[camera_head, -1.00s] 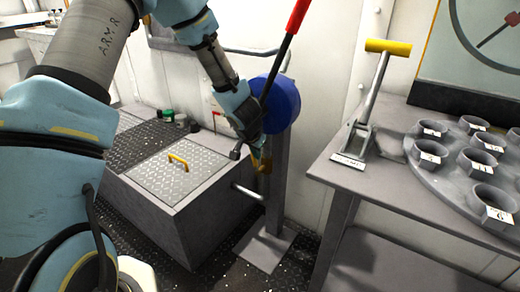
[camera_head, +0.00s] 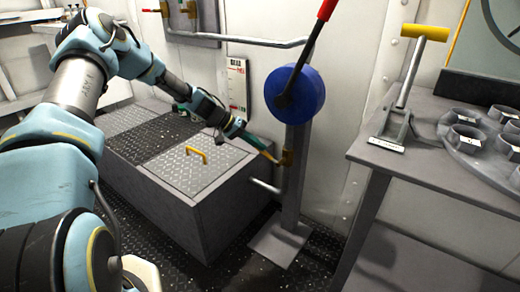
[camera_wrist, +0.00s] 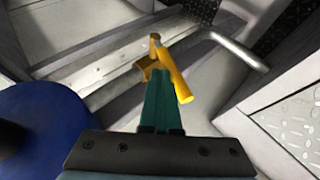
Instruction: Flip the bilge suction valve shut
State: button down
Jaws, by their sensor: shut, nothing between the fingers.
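The bilge suction valve (camera_head: 286,158) is a small brass-coloured body on the grey post below the blue drum. In the wrist view its body (camera_wrist: 147,64) shows with a bright yellow lever (camera_wrist: 176,76) slanting down to the right. My gripper (camera_head: 273,157) reaches in from the left, its teal fingers shut and empty, tips at the valve. In the wrist view the fingertips (camera_wrist: 159,74) lie close beside the lever, on its left. I cannot tell whether they touch it. In the head view the lever is too small to make out clearly.
The blue drum (camera_head: 295,92) with a red-handled bar stands just above the valve. A grey locker (camera_head: 180,215) with a yellow handle is left, and a pipe (camera_head: 264,186) runs from it to the post. A grey table (camera_head: 375,155) with a yellow T-handle stands right.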

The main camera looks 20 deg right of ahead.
jog(key=shift+w+a+f+n+g+h+b, duration=0.15)
jog(key=shift+w+f+g+h+b, duration=0.15)
jog(key=shift+f+b, duration=0.25)
jog(key=shift+w+a+f+n+g+h+b, duration=0.1)
jog(key=shift+w+f+g+h+b, duration=0.15)
jog(key=shift+f+g+b, duration=0.3)
jog(key=shift+w+a+f+n+g+h+b, duration=0.15)
jog(key=shift+w+f+g+h+b, duration=0.1)
jog(key=shift+f+h+b, duration=0.25)
jog(key=shift+a+f, duration=0.1)
jog(key=shift+f, duration=0.15)
jog(key=shift+r, duration=0.1)
